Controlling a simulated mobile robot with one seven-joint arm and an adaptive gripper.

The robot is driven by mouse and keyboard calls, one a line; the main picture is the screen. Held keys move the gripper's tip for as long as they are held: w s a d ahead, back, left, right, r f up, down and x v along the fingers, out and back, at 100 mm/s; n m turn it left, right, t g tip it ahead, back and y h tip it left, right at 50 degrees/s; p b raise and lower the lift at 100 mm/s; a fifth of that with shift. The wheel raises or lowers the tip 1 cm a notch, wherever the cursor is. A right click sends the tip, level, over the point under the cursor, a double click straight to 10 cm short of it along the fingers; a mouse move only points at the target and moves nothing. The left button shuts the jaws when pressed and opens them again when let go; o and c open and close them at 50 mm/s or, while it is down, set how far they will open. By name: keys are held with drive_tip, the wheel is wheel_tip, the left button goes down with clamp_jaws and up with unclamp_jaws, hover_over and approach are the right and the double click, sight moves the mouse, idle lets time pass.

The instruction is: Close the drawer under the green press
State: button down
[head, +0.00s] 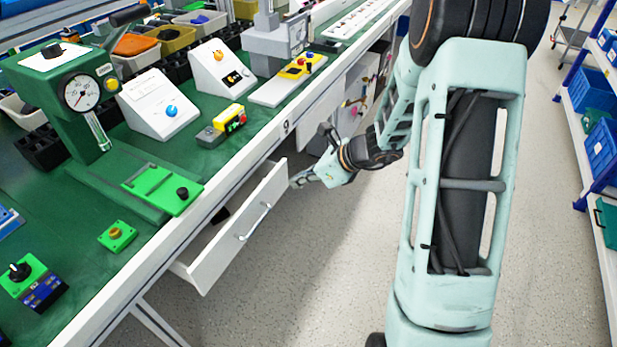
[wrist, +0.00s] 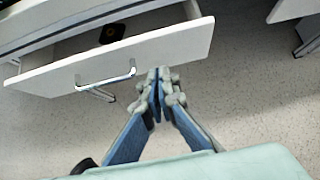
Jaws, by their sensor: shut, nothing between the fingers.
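The white drawer (head: 226,240) under the bench stands partly open, and its front also shows in the wrist view (wrist: 170,47). It has a silver bar handle (head: 254,222), also in the wrist view (wrist: 106,80). The green press (head: 66,95) with a round dial stands on the bench above it, at the left. My gripper (head: 300,181) is shut and empty. It is near the drawer front's far end, right of the handle in the wrist view (wrist: 158,80). I cannot tell whether its tips touch the front. A dark object (wrist: 113,33) lies inside the drawer.
The green-topped bench (head: 225,165) runs diagonally above the drawer and holds several switch boxes and a white control box (head: 160,104). Shelves with blue bins (head: 590,85) stand at the far right. The speckled floor (head: 320,265) in front of the drawer is clear.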

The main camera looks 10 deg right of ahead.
sight(270, 175)
drive_tip(key=w+a, duration=0.1)
drive_tip(key=w+a+f, duration=0.2)
drive_tip(key=a, duration=0.1)
drive_tip(key=shift+w+f+b, duration=0.1)
drive_tip(key=shift+b, duration=0.2)
drive_tip(key=shift+w+a, duration=0.4)
drive_tip(key=shift+a, duration=0.05)
drive_tip(key=shift+w+a, duration=0.85)
drive_tip(key=shift+a, duration=0.3)
drive_tip(key=shift+d, duration=0.15)
